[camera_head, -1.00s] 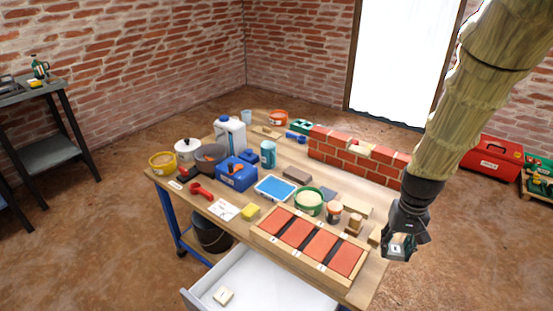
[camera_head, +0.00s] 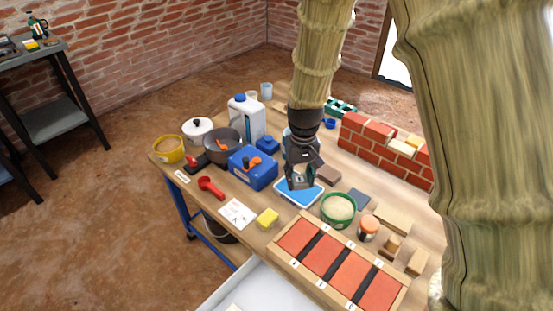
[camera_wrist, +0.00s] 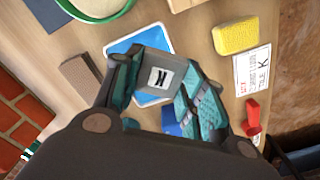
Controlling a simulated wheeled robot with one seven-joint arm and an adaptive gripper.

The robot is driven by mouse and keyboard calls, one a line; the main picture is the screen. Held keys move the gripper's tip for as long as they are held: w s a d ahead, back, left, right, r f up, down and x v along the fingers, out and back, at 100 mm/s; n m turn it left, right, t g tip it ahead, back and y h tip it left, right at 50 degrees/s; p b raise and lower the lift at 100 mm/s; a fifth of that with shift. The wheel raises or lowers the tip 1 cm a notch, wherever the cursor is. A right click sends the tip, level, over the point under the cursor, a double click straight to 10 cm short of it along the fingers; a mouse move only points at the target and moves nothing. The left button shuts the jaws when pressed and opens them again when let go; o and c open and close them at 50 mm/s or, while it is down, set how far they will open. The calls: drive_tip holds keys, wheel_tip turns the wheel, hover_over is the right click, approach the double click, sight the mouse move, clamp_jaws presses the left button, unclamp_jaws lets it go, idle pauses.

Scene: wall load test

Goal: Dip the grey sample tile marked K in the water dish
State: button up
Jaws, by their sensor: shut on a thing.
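The grey sample tile (camera_wrist: 155,72) has a white label with a black K. My gripper (camera_wrist: 163,92) is shut on it, with the label facing the wrist camera. The water dish (camera_wrist: 124,45) is a shallow white-rimmed tray with blue inside. In the head view my gripper (camera_head: 300,184) is over the dish (camera_head: 282,190), hiding part of it. The tile (camera_head: 299,178) shows small between the fingers there. I cannot tell whether the tile touches the water.
Beside the dish are a green bowl of pale powder (camera_head: 338,208), a blue box (camera_head: 252,168), a brown block (camera_head: 327,172) and a yellow sponge (camera_head: 267,218). A card (camera_head: 238,213) lies left of the sponge. A framed row of red tiles (camera_head: 322,256) lies in front.

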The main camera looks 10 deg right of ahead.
drive_tip(key=shift+w+r+p, duration=0.35)
drive_tip(key=shift+w+p, duration=0.1)
drive_tip(key=shift+p, duration=0.25)
drive_tip(key=shift+m, duration=0.5)
drive_tip(key=shift+w+d+f, duration=0.2)
drive_tip(key=shift+w+f, duration=0.3)
drive_tip(key=shift+f, duration=0.8)
drive_tip(key=shift+w+d+f, duration=0.15)
drive_tip(key=shift+w+f, duration=0.3)
drive_tip(key=shift+f, duration=0.85)
drive_tip(key=shift+w+d+f, duration=0.2)
drive_tip(key=shift+w+f, duration=0.3)
drive_tip(key=shift+f, duration=0.8)
drive_tip(key=shift+f, duration=0.5)
drive_tip(key=shift+f, duration=0.1)
idle(0.4)
drive_tip(key=shift+r+p, duration=3.3)
drive_tip(key=shift+r, duration=0.25)
